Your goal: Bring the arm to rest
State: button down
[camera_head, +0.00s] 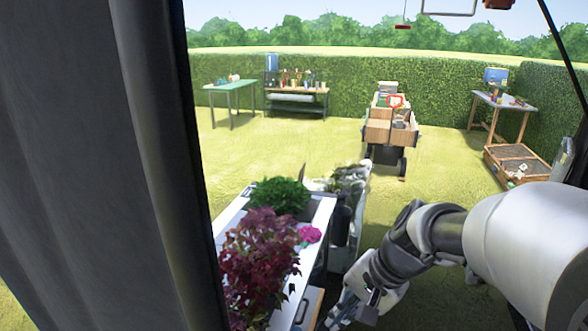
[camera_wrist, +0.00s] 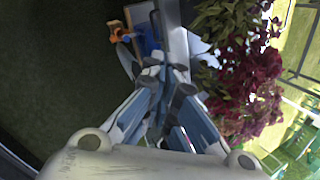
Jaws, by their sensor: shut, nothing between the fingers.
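My arm (camera_head: 430,235) reaches in from the right of the head view, bent downward. My gripper (camera_head: 335,318) hangs at the bottom edge, beside the right side of the white plant table (camera_head: 322,222). In the wrist view my gripper (camera_wrist: 167,75) has its fingers drawn together, with nothing held between them. A dark red leafy plant (camera_head: 255,262) stands on the table, left of my gripper; it also shows in the wrist view (camera_wrist: 245,85). The lowest part of my gripper is cut off in the head view.
A green plant (camera_head: 279,195) and a pink flower (camera_head: 309,234) are on the same table. A grey bin (camera_head: 341,222) stands by it. A wooden cart (camera_head: 390,133) and workbenches (camera_head: 232,88) stand farther off. An orange object (camera_wrist: 117,30) shows in the wrist view. Open grass lies between.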

jog(key=s+d+r+n+t+h, duration=0.1)
jog(key=s+n, duration=0.1)
jog(key=s, duration=0.4)
jog(key=s+d+r+n+t+h, duration=0.1)
jog(key=s+d+r+n+h, duration=0.1)
jog(key=s, duration=0.3)
jog(key=s+d+r+n+h, duration=0.1)
jog(key=s+d+r+n, duration=0.1)
jog(key=s+n, duration=0.2)
jog(key=s, duration=0.2)
jog(key=shift+s+r+t, duration=0.25)
jog(key=shift+s+t, duration=0.05)
jog(key=shift+t, duration=0.1)
